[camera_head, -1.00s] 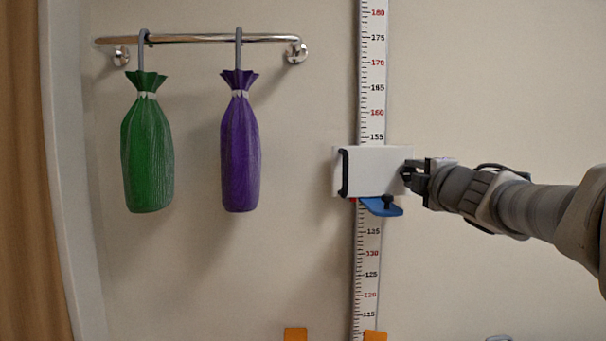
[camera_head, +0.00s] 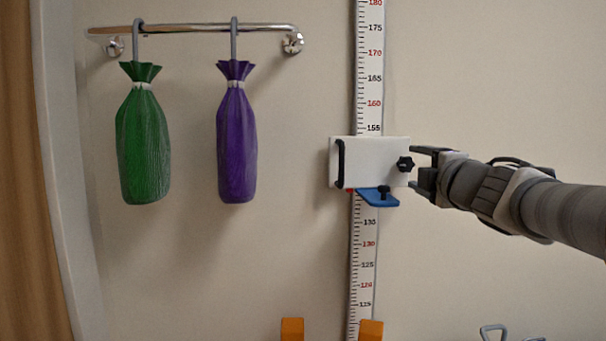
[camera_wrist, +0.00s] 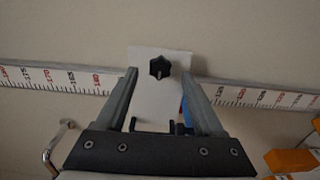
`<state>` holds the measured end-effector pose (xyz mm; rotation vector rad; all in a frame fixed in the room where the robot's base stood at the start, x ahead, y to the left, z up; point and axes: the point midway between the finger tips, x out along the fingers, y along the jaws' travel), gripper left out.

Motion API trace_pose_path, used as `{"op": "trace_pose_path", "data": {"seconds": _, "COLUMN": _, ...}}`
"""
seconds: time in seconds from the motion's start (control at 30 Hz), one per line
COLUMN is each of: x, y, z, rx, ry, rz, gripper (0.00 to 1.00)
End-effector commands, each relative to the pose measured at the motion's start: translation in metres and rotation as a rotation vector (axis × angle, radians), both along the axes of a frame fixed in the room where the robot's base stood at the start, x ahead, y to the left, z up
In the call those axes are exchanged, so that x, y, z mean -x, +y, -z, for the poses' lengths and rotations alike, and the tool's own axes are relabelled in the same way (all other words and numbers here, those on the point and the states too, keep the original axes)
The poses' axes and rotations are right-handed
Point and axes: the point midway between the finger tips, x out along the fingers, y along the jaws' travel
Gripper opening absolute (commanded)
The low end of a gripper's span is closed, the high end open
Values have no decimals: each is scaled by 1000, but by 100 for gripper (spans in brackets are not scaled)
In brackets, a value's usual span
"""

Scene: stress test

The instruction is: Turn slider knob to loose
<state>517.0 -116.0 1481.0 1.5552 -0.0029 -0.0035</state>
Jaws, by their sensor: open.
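The white slider block (camera_head: 370,163) sits on the vertical height scale (camera_head: 370,75), just below the 155 mark. A black star-shaped knob (camera_head: 405,164) is on its right part. It also shows in the wrist view (camera_wrist: 159,67), between my finger tips. My gripper (camera_head: 413,169) is open and empty just right of the knob, its fingers above and below the knob's level. I see no contact with the knob. A black handle (camera_head: 341,163) is at the block's left edge.
A green bag (camera_head: 143,145) and a purple bag (camera_head: 236,145) hang from a metal rail (camera_head: 190,28) at the left. Orange blocks (camera_head: 292,329) (camera_head: 371,330) show at the bottom.

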Motion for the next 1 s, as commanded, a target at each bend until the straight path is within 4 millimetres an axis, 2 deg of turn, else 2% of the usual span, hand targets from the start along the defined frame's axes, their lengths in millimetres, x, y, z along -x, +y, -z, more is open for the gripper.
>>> {"op": "trace_pose_path", "data": {"seconds": 0.2, "x": 42, "y": 0, "z": -3, "rx": 0, "ry": -3, "rz": 0, "gripper": 70}}
{"op": "trace_pose_path", "data": {"seconds": 0.6, "x": 110, "y": 0, "z": -4, "rx": 0, "ry": -4, "rz": 0, "gripper": 70}}
{"op": "trace_pose_path", "data": {"seconds": 0.8, "x": 131, "y": 0, "z": -2, "rx": 0, "ry": -2, "rz": 0, "gripper": 70}}
{"op": "trace_pose_path", "data": {"seconds": 1.0, "x": 139, "y": 0, "z": -1, "rx": 0, "ry": -1, "rz": 0, "gripper": 70}}
